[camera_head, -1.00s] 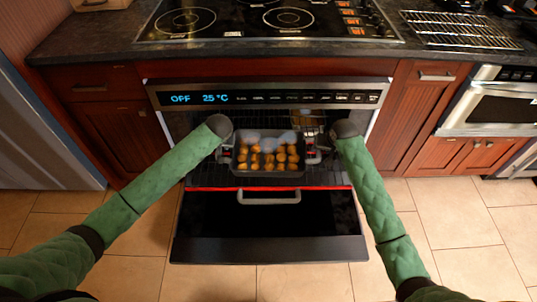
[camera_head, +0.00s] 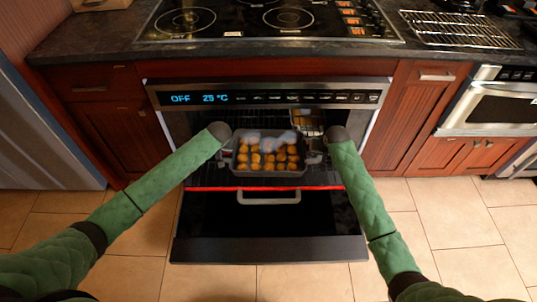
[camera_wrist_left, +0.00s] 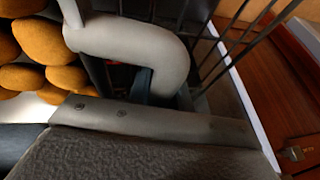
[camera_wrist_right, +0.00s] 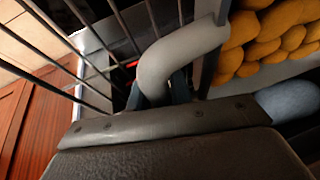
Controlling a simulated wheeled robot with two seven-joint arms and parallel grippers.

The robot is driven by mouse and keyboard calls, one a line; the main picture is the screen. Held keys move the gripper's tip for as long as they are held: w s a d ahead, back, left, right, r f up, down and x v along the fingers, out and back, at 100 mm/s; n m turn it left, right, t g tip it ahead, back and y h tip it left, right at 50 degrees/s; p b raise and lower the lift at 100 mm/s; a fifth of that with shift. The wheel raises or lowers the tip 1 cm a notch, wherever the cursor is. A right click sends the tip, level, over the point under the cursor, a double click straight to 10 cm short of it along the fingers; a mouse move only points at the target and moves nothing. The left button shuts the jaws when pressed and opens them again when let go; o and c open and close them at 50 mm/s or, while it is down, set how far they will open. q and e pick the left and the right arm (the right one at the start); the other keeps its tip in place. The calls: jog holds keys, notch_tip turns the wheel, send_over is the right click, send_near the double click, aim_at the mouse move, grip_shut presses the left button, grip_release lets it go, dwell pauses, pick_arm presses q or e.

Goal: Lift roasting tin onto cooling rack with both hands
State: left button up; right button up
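My left gripper (camera_head: 224,157) is at the left handle; a dark finger shows inside the loop. My right gripper (camera_head: 314,157) is at the right handle, with dark fingers on either side of the handle's leg. Whether the fingers press on the handles is not clear. The wire cooling rack (camera_head: 462,30) lies empty on the counter at right.
The hob (camera_head: 265,20) is left of the rack.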

pick_arm(q)
grip_shut()
pick_arm(e)
grip_shut()
pick_arm(q)
jog(key=shift+r, duration=0.1)
pick_arm(e)
jog(key=shift+r, duration=0.1)
dwell(0.7)
